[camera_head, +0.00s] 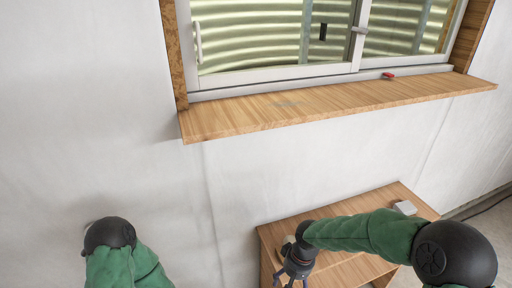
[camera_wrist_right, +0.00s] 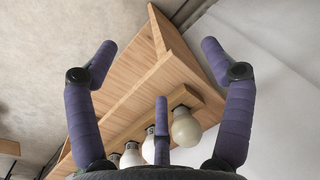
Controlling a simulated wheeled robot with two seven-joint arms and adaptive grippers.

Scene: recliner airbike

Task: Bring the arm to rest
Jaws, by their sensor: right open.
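My right arm (camera_head: 360,232) reaches in from the right over a small wooden table (camera_head: 403,195). My right gripper (camera_head: 292,272) points down over the table's left part. In the right wrist view its purple fingers (camera_wrist_right: 158,72) are spread apart with nothing between them. My left arm (camera_head: 122,262) shows only its black joint and green sleeve at the lower left; its gripper is out of view.
Several white bulbs (camera_wrist_right: 186,130) sit in a row along a wooden strip (camera_wrist_right: 208,101) by the table, close to the right gripper's fingers. A wooden sill (camera_head: 330,104) juts out above, with a red piece (camera_head: 388,75) by the window.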

